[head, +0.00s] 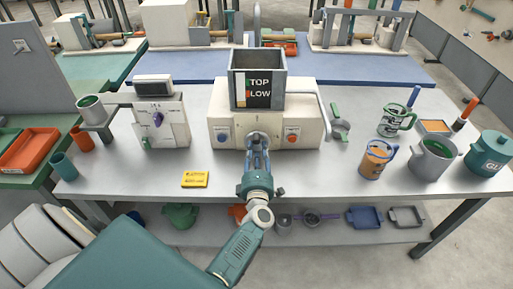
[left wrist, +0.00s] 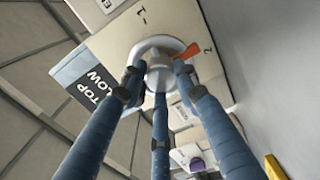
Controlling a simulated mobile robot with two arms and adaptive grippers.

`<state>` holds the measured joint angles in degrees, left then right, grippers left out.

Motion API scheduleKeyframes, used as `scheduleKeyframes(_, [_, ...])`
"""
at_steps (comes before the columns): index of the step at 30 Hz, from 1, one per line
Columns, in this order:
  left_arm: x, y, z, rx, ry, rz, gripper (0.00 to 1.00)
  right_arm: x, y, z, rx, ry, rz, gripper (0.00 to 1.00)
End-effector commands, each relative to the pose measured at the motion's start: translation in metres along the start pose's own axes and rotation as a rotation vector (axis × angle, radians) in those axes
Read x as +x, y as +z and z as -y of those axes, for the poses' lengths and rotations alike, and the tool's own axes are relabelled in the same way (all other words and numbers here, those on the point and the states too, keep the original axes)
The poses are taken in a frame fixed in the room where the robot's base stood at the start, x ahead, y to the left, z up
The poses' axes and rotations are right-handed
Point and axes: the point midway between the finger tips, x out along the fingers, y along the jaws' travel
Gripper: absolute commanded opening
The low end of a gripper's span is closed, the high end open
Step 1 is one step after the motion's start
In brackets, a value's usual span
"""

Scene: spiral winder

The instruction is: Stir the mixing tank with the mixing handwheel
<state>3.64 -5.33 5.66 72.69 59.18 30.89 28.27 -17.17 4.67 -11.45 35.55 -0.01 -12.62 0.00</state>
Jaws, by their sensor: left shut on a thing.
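The handwheel (head: 258,133) is a pale ring on the front of a cream machine box (head: 225,112). It also shows in the left wrist view (left wrist: 158,41), with an orange pointer (left wrist: 188,50) at its right side and the numbers 1 and 2 beside it. My left gripper (head: 257,143) is shut on the handwheel, its blue fingers around it; the fingers also show in the left wrist view (left wrist: 160,75). My right gripper is not in view.
A blue button (head: 222,139) and a red button (head: 291,136) flank the handwheel. A smaller machine (head: 160,125) stands left; mugs (head: 376,160) and a grey pot (head: 432,163) stand right. The front middle is mostly clear.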

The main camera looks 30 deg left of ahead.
Motion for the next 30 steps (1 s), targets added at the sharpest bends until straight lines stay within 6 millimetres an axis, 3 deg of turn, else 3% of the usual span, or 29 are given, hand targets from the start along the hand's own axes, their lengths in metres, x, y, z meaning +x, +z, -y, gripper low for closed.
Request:
scheduleKeyframes(1, [0.001,0.007,-0.006,0.036,0.004,0.012,0.04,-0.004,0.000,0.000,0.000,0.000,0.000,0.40])
scheduleKeyframes(15, [0.000,0.007,-0.001,0.321,0.003,0.013,0.04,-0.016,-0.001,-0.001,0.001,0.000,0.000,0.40])
scheduleKeyframes(30, [-0.001,0.008,0.002,0.375,0.000,0.014,0.04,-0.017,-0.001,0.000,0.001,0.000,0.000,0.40])
